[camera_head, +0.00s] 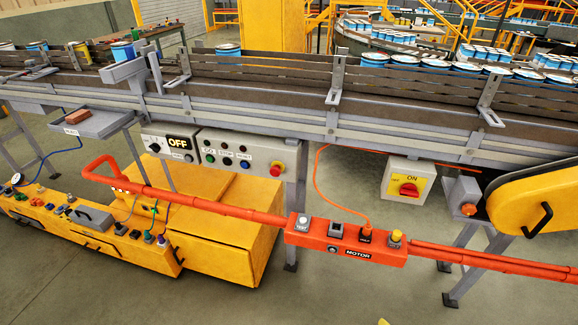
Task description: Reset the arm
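Neither of my grippers is in view. A grey arm-like bracket (124,71) reaches over the conveyor belt at the upper left; I cannot tell whether it is the task's arm. A red rotary switch (408,188) sits on a box marked ON.
An orange bar with a MOTOR control box (345,240) crosses the foreground. A yellow cart (225,235) stands below the panels. A grey tray (100,124) holds a brown block (78,116).

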